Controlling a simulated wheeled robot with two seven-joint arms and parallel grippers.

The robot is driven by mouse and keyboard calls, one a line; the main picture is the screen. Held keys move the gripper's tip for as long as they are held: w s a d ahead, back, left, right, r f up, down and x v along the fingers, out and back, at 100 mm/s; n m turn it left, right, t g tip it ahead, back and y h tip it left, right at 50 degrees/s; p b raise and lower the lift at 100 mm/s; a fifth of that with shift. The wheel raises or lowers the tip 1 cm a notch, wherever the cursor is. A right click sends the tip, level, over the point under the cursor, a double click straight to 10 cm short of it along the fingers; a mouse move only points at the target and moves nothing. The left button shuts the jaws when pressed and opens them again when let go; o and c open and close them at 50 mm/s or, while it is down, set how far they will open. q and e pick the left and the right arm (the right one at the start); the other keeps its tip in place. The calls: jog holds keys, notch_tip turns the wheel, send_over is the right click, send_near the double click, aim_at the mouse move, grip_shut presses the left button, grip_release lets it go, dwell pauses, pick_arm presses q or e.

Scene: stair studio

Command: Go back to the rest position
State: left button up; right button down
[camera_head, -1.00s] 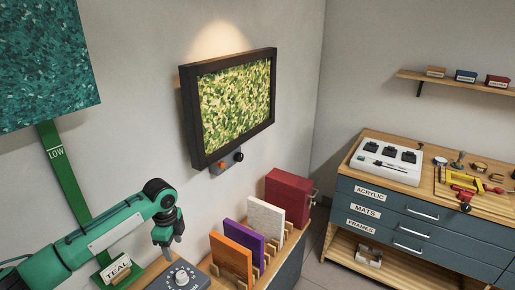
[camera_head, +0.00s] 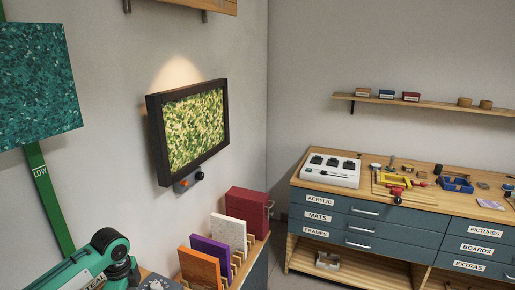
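My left arm, green with black joints, comes in at the lower left in the head view. Its gripper is out of sight below the picture's lower edge or behind the wrist, so its fingers do not show. My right arm and gripper are not in view. The arm's visible end is beside a dark control box (camera_head: 158,283) on the bench at the left, partly cut off by the lower edge.
An orange panel (camera_head: 199,267), a purple panel (camera_head: 211,250) and a white panel (camera_head: 229,232) stand in a rack by a red box (camera_head: 248,210). A framed picture (camera_head: 195,128) hangs above. A drawer cabinet (camera_head: 385,231) stands right, with floor (camera_head: 276,255) between.

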pick_arm(q)
jog(key=s+d+f+n+t+h, duration=0.1)
jog(key=s+d+f+n, duration=0.1)
jog(key=s+d+f, duration=0.45)
jog(key=s+d+f+n+t+h, duration=0.1)
jog(key=s+d+f+n, duration=0.15)
jog(key=s+d, duration=0.6)
jog(key=s+a+r+n+t+y, duration=0.1)
jog(key=s+a+n+y, duration=0.15)
jog(key=s+n, duration=1.05)
notch_tip(320, 180, down, 30)
jog(key=s+m+g, duration=0.1)
jog(key=s+m, duration=0.1)
jog(key=m, duration=0.1)
jog(key=s+a+f, duration=0.1)
jog(key=s+f, duration=0.8)
jog(key=f, duration=0.1)
jog(key=s+a+f+g, duration=0.1)
jog(key=s+a+f, duration=0.1)
jog(key=s+f, duration=0.8)
jog(key=shift+s+a+f, duration=0.15)
jog(key=shift+s+a, duration=0.1)
jog(key=shift+s, duration=0.05)
jog(key=shift+h, duration=0.25)
